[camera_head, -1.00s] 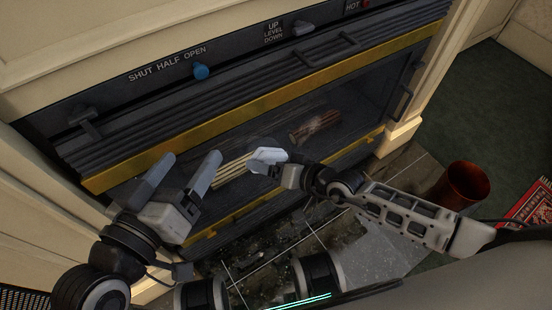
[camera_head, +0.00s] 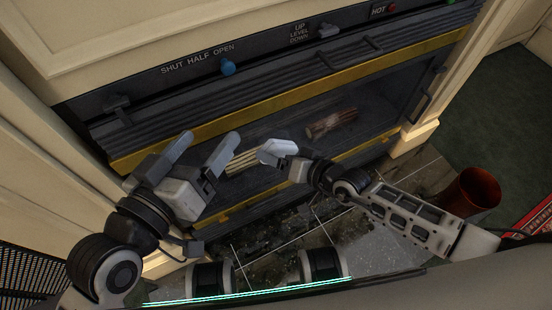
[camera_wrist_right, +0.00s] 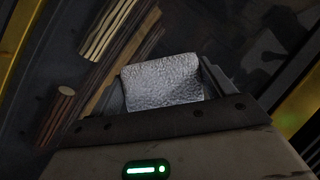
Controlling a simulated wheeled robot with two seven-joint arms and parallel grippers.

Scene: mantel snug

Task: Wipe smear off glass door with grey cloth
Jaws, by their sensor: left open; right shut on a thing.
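The dark glass door (camera_head: 285,118) lies between yellow strips on the fireplace front. I cannot clearly pick out the smear. The pale grey, textured cloth (camera_head: 274,148) is in my right gripper (camera_head: 283,156), which is shut on it in front of the glass. The cloth fills the space between the fingers in the right wrist view (camera_wrist_right: 162,80). I cannot tell whether it touches the glass. My left gripper (camera_head: 207,140) is open and empty, in front of the door's left part, its fingers spread apart.
A pale stick bundle (camera_head: 243,160) and a brown log (camera_head: 332,122) show in the fireplace opening. Above are a blue knob (camera_head: 228,67), levers and a red HOT light (camera_head: 392,8). A copper-coloured bin (camera_head: 475,190) stands on the right. Dark tiles (camera_head: 320,225) lie below.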

